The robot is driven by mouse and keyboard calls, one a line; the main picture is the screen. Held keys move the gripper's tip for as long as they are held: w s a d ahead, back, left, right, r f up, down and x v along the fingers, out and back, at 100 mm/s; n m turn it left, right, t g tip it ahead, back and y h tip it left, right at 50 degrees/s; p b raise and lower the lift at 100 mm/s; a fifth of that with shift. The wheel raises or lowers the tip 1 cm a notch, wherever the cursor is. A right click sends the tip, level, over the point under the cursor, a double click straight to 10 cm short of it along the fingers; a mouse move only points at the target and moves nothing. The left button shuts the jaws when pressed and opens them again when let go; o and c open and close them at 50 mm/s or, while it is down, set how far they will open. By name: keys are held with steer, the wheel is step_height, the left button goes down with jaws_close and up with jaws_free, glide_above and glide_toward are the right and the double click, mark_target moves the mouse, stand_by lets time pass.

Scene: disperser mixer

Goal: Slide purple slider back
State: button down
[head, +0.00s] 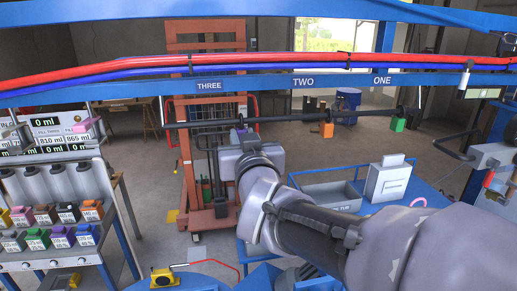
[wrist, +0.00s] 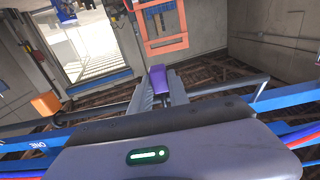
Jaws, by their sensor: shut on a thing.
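The purple slider (wrist: 158,78) shows between the fingertips of my gripper (wrist: 159,90) in the wrist view, with its top end sticking out past them. My gripper is shut on it. In the head view my gripper (head: 242,140) is at the dark horizontal rod (head: 290,117), below the label THREE, and hides most of the purple slider. The rod also shows in the wrist view (wrist: 230,88), running out to both sides of my fingers.
An orange slider (head: 327,129) and a green slider (head: 398,124) hang on the rod to the right. A blue beam (head: 255,84) with red and blue hoses runs above. A blue table (head: 420,190) with a grey tray stands below right. Colored containers (head: 45,215) stand at left.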

stand_by(0.3)
steer(key=c, duration=1.4)
jaws_free()
steer(key=shift+d, duration=0.1)
steer(key=shift+o, duration=0.8)
steer(key=shift+w+d, duration=0.1)
steer(key=shift+d, duration=0.05)
steer(key=v, duration=1.7)
steer(key=shift+s, duration=0.25)
